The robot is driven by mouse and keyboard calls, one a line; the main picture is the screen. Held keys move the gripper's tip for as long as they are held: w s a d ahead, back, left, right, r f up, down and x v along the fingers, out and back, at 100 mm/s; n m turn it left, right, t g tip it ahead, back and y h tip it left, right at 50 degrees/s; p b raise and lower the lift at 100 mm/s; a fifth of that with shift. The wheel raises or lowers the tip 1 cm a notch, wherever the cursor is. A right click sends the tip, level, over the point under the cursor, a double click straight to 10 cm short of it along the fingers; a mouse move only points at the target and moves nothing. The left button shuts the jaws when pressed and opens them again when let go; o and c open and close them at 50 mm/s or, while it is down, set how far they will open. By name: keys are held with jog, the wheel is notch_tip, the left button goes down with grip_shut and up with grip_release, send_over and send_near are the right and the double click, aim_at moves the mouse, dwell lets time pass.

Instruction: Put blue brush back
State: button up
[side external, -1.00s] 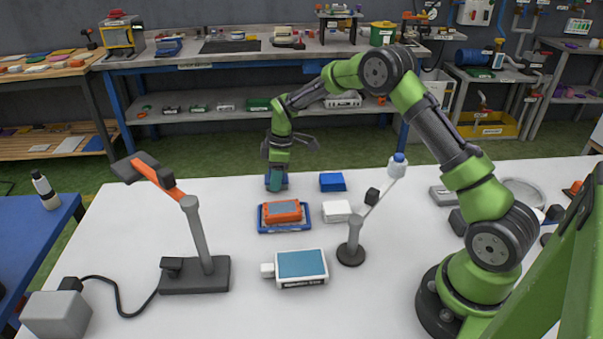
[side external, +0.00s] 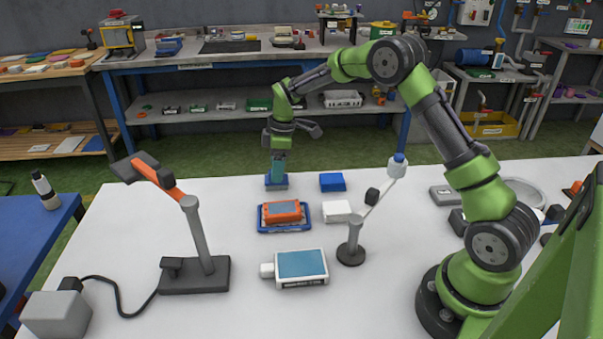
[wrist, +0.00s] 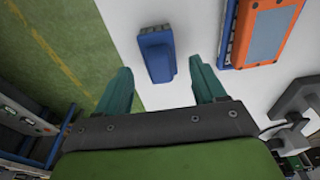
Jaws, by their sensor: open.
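A blue brush (side external: 276,183), a block with a raised narrower top, lies on the white table near its far edge. It also shows in the wrist view (wrist: 157,55), beyond the fingertips and between their lines. My gripper (side external: 278,170) is above it, pointing down, with teal fingers. In the wrist view my gripper (wrist: 160,80) is open, with nothing between the fingers. A second blue block (side external: 332,182) lies to the right on the table.
A white boxed device (side external: 302,268) and an orange-armed stand (side external: 200,240) are nearer. The table's far edge is close to the brush.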

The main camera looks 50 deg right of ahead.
jog(key=r, duration=0.7)
jog(key=shift+s+d+r, duration=0.25)
jog(key=shift+s+d, duration=0.15)
jog(key=s+a+r+m+t, duration=0.2)
jog(key=s+a+r+m, duration=0.15)
jog(key=s+r, duration=0.35)
jog(key=s+a+r+m+t, duration=0.1)
jog(key=s+a+r+m, duration=0.25)
jog(key=s+r, duration=0.35)
jog(key=s+a+m+t, duration=0.1)
jog(key=s+m, duration=0.2)
jog(key=s, duration=0.4)
jog(key=s+a+f+m+t, duration=0.1)
jog(key=s+a+m+t, duration=0.1)
jog(key=s, duration=0.5)
jog(key=shift+s+a+f+m+y, duration=0.3)
jog(key=shift+m+y, duration=0.1)
jog(key=shift+m, duration=0.1)
